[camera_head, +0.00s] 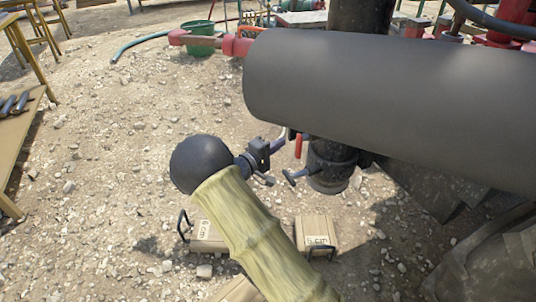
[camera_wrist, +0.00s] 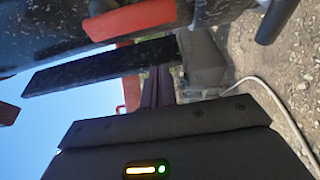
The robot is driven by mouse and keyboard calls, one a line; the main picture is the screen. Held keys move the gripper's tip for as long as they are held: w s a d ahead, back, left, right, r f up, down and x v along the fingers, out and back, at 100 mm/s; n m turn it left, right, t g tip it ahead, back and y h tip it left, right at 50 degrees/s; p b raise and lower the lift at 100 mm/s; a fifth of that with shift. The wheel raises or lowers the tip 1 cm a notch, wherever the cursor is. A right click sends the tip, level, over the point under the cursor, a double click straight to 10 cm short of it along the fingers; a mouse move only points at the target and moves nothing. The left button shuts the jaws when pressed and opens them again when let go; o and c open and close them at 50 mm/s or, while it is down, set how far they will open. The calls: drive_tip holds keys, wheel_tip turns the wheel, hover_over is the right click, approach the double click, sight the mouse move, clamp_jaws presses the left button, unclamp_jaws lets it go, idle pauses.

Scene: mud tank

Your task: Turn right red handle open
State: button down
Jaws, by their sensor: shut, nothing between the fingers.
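A red handle (camera_head: 298,146) hangs below the dark tank, beside the dark vertical pipe. A red handle (camera_wrist: 130,19) also shows large and close at the top of the wrist view, against dark metal. My gripper (camera_head: 278,144) is at the end of my beige-sleeved arm, just left of the handle in the head view. It is shut and holds nothing. Its tips are small and partly hidden, so I cannot tell whether they touch the handle.
The large dark cylindrical tank (camera_head: 390,95) lies just above my gripper. A dark T-shaped valve handle (camera_head: 290,178) sits below the red handle. Boxes (camera_head: 317,232) stand on the gravel under my arm. Open gravel lies to the left, with a wooden table (camera_head: 20,140) at the edge.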

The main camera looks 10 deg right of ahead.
drive_tip(key=shift+s+d+b, duration=0.8)
drive_tip(key=shift+s+d, duration=0.5)
drive_tip(key=shift+d, duration=0.1)
drive_tip(key=shift+a+p, duration=0.1)
drive_tip(key=shift+p, duration=0.2)
